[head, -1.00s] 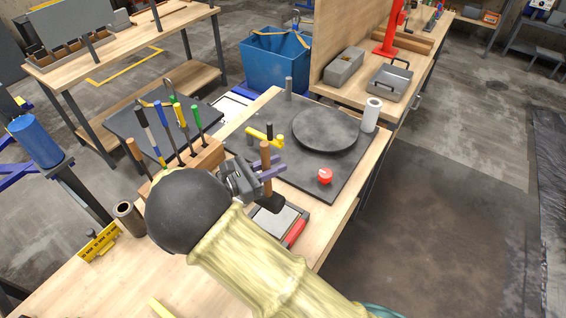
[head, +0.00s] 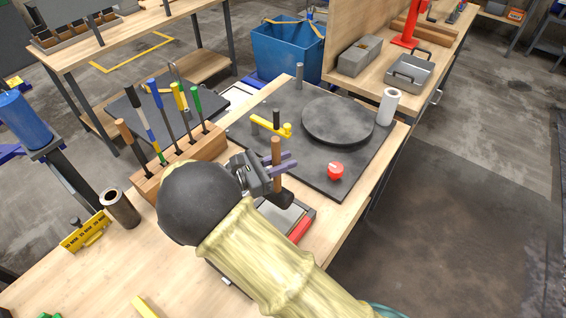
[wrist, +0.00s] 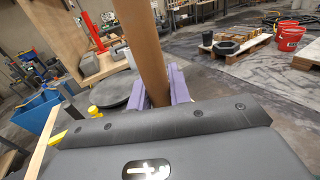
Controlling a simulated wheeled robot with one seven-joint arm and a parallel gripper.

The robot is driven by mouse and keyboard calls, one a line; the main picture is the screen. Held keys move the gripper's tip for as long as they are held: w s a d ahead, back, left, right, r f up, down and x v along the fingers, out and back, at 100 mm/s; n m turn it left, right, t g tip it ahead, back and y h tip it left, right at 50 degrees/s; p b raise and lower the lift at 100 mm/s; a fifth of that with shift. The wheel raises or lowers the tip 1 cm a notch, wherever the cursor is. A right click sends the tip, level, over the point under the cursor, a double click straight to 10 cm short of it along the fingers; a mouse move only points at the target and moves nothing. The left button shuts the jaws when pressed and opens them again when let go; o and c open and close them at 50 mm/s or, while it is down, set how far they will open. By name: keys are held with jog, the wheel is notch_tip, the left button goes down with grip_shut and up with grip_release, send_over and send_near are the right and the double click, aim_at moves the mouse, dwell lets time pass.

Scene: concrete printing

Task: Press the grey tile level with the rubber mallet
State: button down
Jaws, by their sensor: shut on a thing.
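My gripper (head: 280,168) is shut on the rubber mallet by its wooden handle (head: 276,150). The handle stands nearly upright between the purple fingers, which also show in the wrist view (wrist: 160,84). The mallet's dark head (head: 284,198) hangs below the fingers, at the back edge of the grey tile (head: 281,217). I cannot tell whether the head touches the tile. The tile lies in a dark frame on the wooden bench, and my arm hides its near part. The wrist view shows the handle (wrist: 142,40) but not the tile or the mallet's head.
A red-handled thing (head: 301,230) lies at the tile's right side. Behind are a dark board with a round plate (head: 338,121), a red knob (head: 336,170) and a white roll (head: 389,106). Left stand a tool rack (head: 180,160) and a brown tube (head: 120,208). The front-left bench has free room.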

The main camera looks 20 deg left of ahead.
jog(key=b, duration=0.5)
send_over(283, 188)
notch_tip(283, 188, down, 5)
jog(key=shift+f, duration=0.4)
jog(key=shift+f+b, duration=0.45)
jog(key=shift+f, duration=0.75)
jog(key=shift+r+p, duration=2.9)
jog(key=shift+r, duration=0.15)
